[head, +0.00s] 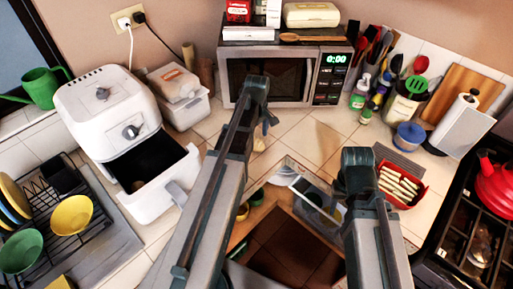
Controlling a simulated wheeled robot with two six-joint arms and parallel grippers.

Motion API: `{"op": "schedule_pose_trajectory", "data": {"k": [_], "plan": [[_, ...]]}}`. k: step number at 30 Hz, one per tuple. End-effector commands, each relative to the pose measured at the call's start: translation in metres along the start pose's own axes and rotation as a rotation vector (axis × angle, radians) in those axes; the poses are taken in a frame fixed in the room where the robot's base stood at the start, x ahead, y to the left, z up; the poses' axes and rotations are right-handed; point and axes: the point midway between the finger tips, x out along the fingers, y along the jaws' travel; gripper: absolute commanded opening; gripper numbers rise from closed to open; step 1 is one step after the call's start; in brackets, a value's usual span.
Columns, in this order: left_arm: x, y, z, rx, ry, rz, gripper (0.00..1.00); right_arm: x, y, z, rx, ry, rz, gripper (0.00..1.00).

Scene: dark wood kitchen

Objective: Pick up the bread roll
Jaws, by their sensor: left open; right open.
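A small tan rounded thing (259,144), which may be the bread roll, lies on the tiled counter just below my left gripper (268,121). It is partly hidden by my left arm, and I cannot tell whether the gripper touches it. My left gripper is open in front of the microwave. A small brownish thing (138,185) lies inside the pulled-out air fryer drawer (158,200); it is too dark to identify. My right gripper (358,162) is open over the counter, left of the red tray; its fingertips are largely hidden by its wrist.
The white air fryer (108,107) stands at left, beside a dish rack (45,215). The microwave (300,75) is at the back. A red tray (407,196) of pale sticks, bottles and a stove with a red kettle (497,183) are at right.

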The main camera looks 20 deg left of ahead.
Motion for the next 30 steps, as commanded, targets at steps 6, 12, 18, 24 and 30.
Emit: {"op": "schedule_pose_trajectory", "data": {"k": [6,12,18,24,30], "plan": [[0.034,-0.001,-0.001,0.0,0.0,0.0,0.95,0.034,-0.003,-0.002,0.0,0.0,0.0,0.5],[0.037,-0.001,-0.001,0.0,0.0,0.0,0.95,0.037,-0.004,-0.002,0.0,0.0,0.0,0.5],[0.036,-0.001,-0.001,0.0,0.0,0.0,0.84,0.036,-0.003,-0.002,0.0,0.0,0.0,0.5],[0.036,-0.001,-0.001,0.0,0.0,0.0,0.48,0.036,-0.003,-0.002,0.0,0.0,0.0,0.5],[0.036,-0.001,-0.001,0.0,0.0,0.0,0.12,0.036,-0.003,-0.002,0.0,0.0,0.0,0.5]]}}
